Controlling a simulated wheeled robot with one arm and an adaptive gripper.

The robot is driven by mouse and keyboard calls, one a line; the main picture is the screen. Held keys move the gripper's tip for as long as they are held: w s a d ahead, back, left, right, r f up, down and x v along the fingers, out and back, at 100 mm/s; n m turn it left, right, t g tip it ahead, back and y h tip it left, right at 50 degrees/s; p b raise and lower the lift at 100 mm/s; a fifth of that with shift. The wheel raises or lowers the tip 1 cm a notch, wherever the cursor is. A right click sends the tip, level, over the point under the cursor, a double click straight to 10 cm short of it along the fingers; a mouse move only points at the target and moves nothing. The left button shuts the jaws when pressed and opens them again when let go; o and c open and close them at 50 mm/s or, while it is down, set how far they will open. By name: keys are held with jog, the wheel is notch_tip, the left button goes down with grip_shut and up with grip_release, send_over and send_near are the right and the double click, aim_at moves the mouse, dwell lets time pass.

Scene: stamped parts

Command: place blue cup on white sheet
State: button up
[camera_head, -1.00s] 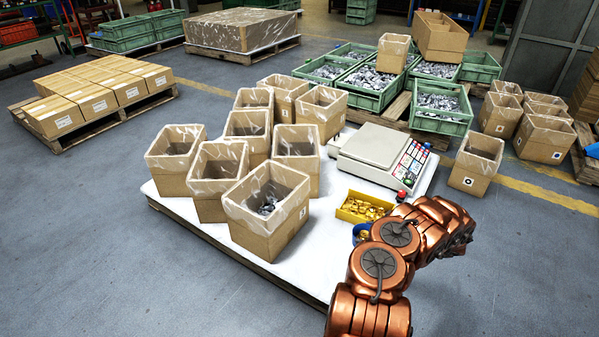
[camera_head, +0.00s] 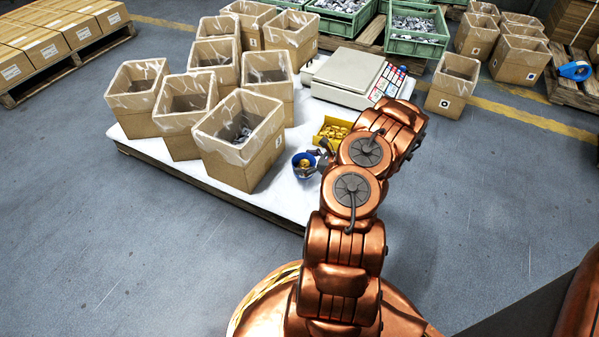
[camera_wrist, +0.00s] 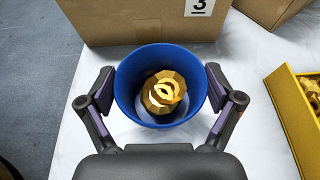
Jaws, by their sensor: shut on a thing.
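The blue cup (camera_wrist: 126,101) sits between the two fingers of my gripper (camera_wrist: 160,98) in the wrist view, with gold-coloured parts (camera_wrist: 163,92) inside it. The fingers are shut on its sides. The cup also shows in the head view (camera_head: 297,166), left of my wrist and in front of the boxes. The white sheet (camera_head: 284,196) covers the pallet under the boxes. The cup is over the sheet; I cannot tell whether its base touches it.
A cardboard box marked 3 (camera_wrist: 140,22) stands just beyond the cup. A yellow bin of gold parts (camera_head: 330,132) is to the right. A scale (camera_head: 346,74) stands behind it. Several lined boxes fill the sheet's left side. The sheet's front strip is clear.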

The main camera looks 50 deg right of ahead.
aim_at(304, 167)
jog(key=shift+w+a+f, duration=0.1)
jog(key=shift+w+a, duration=0.45)
jog(key=shift+w, duration=0.05)
notch_tip(304, 167, down, 4)
jog(key=b, duration=0.2)
jog(key=shift+r+b, duration=0.2)
jog(key=shift+b, duration=0.2)
jog(key=shift+r, duration=0.1)
jog(key=o, duration=1.1)
jog(key=shift+f, duration=0.2)
jog(key=shift+r, duration=0.15)
